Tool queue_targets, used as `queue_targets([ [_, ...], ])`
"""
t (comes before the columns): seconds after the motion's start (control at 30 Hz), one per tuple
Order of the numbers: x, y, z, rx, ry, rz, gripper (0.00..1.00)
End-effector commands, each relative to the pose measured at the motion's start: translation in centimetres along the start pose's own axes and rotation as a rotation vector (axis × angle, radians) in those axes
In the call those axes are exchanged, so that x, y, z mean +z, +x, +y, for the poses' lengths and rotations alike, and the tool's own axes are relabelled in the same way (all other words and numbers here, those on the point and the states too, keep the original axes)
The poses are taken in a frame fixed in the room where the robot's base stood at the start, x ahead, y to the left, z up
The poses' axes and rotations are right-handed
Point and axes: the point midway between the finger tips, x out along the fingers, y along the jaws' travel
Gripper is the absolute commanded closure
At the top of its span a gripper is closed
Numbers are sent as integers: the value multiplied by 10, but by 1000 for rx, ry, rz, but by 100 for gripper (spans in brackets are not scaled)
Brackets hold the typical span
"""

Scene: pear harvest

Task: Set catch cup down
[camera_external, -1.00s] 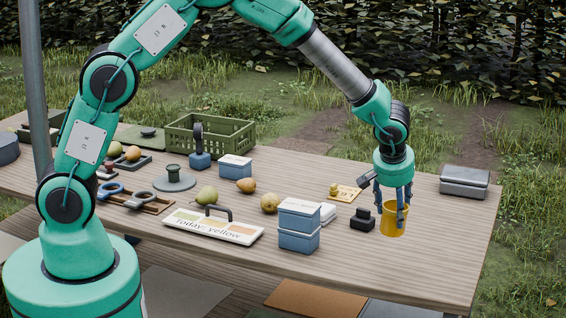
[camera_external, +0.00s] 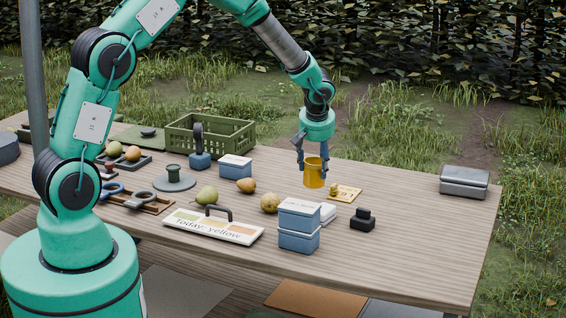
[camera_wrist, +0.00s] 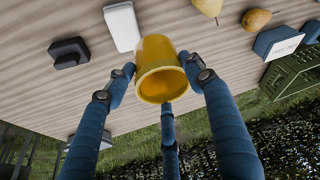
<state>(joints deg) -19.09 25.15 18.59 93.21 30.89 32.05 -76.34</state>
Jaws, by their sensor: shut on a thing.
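The yellow catch cup (camera_external: 314,173) is upright in my gripper (camera_external: 313,155), held over the back-middle part of the table. My gripper's fingers are shut around its sides. In the wrist view the cup (camera_wrist: 160,68) sits between the blue fingers of my gripper (camera_wrist: 160,80), its open rim toward the camera. Its base appears close to the tabletop, but I cannot tell whether it touches.
A black block (camera_external: 362,220) and a white box (camera_external: 327,212) are in front. Stacked blue boxes (camera_external: 299,238), pears (camera_external: 270,203) and a sign tray (camera_external: 215,228) lie left. A green crate (camera_external: 210,134) stands behind. The table's right side is mostly clear, except a grey metal case (camera_external: 464,182).

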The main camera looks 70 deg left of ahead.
Motion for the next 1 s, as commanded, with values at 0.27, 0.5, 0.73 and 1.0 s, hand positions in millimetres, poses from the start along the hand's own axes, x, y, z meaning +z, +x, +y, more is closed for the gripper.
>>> queue_targets([
  [0.27, -67, 23, -79, -42, -119, -1, 69],
  [0.5, -114, 40, -151, -74, -218, 0, 69],
  [0.73, -152, 53, -226, -107, -313, 1, 69],
  [1.0, -187, 64, -317, -143, -425, 3, 69],
])
